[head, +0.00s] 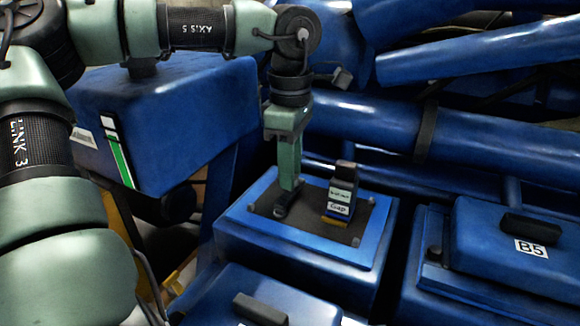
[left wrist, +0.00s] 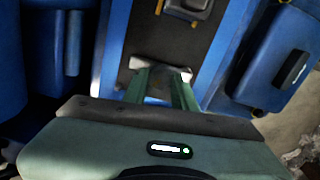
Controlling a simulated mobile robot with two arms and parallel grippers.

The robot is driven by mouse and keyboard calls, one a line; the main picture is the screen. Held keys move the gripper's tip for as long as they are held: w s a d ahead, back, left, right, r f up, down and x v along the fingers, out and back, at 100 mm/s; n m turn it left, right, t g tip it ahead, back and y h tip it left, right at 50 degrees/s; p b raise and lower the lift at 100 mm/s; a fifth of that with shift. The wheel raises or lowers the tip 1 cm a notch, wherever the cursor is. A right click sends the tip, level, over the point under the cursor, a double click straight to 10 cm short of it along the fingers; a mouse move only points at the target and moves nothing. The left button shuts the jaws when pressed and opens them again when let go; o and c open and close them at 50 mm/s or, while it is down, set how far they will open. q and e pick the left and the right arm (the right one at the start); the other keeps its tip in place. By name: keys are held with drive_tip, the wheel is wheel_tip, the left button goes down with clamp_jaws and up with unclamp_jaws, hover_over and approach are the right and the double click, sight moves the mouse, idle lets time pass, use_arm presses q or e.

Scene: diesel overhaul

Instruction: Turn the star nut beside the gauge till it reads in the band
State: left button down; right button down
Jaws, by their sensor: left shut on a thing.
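The gauge (head: 341,192) is a small dark upright block with a white "Gap" label, a small pale green display above it and a yellow strip at its foot. Its display is too small to read. Its lower part shows at the top edge of the left wrist view (left wrist: 190,8). My left gripper (head: 283,209) points down just left of the gauge, apart from it, with its fingertips low over the dark plate. In the left wrist view its fingers (left wrist: 160,74) are close in on the star nut, which they and their pads hide. My right gripper is not in view.
The gauge stands on a dark plate (head: 310,225) bolted to a blue-rimmed block (head: 290,243). A blue cover marked B5 (head: 530,248) is at the right. Another blue cover (head: 225,300) is in front. Thick blue pipes (head: 470,145) run behind.

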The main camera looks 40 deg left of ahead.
use_arm(q)
drive_tip(key=m, duration=0.4)
drive_tip(key=shift+m, duration=0.4)
idle(0.4)
drive_tip(key=c, duration=1.1)
unclamp_jaws()
drive_tip(key=shift+d, duration=0.1)
drive_tip(key=shift+r, duration=0.4)
wheel_tip(320, 180, up, 7)
drive_tip(key=shift+f+b, duration=0.1)
drive_tip(key=shift+b, duration=0.4)
